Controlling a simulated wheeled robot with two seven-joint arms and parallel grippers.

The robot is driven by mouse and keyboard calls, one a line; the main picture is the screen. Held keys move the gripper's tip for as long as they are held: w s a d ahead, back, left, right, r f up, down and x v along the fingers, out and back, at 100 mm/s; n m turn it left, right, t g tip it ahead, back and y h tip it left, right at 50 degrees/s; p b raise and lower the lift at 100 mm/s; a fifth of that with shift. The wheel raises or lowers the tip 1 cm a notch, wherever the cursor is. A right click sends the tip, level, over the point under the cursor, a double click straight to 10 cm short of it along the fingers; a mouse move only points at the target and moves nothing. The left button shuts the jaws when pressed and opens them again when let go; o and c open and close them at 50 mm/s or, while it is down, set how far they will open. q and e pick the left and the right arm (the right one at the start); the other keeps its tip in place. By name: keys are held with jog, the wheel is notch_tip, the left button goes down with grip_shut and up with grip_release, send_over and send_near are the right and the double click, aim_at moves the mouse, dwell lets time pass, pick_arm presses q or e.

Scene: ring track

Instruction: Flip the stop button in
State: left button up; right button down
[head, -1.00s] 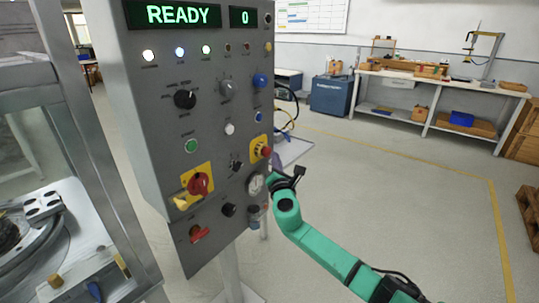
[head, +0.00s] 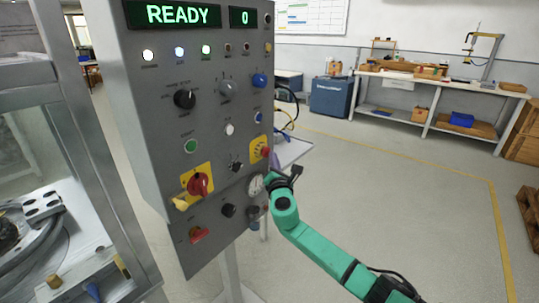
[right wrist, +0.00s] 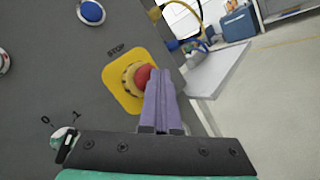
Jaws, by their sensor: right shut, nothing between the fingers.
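The stop button is a red mushroom head on a yellow plate (head: 256,147), at the right edge of the grey control panel in the head view. In the right wrist view the red button (right wrist: 144,76) sits in a yellow collar, with the word STOP beside its plate. My right gripper (right wrist: 163,76) is shut and empty. Its purple fingers appear right beside the red head and overlap its edge in the picture; I cannot tell whether they touch. In the head view my right gripper (head: 274,168) is small, close to the panel's right edge. My left gripper is not in view.
The grey panel (head: 160,100) carries several knobs and lamps, a READY display (head: 178,15) and a red rotary switch (head: 199,184) on a yellow plate. A light shelf (right wrist: 218,72) stands behind. Open floor lies to the right.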

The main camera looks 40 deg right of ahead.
jog(key=shift+w, duration=0.15)
dwell(0.4)
jog(key=shift+s+d, duration=0.2)
jog(key=shift+s, duration=0.65)
jog(key=s, duration=0.1)
jog(key=s+d, duration=0.1)
jog(key=s, duration=0.1)
jog(key=s+p, duration=0.1)
jog(key=shift+s+d, duration=0.25)
jog(key=shift+s, duration=0.15)
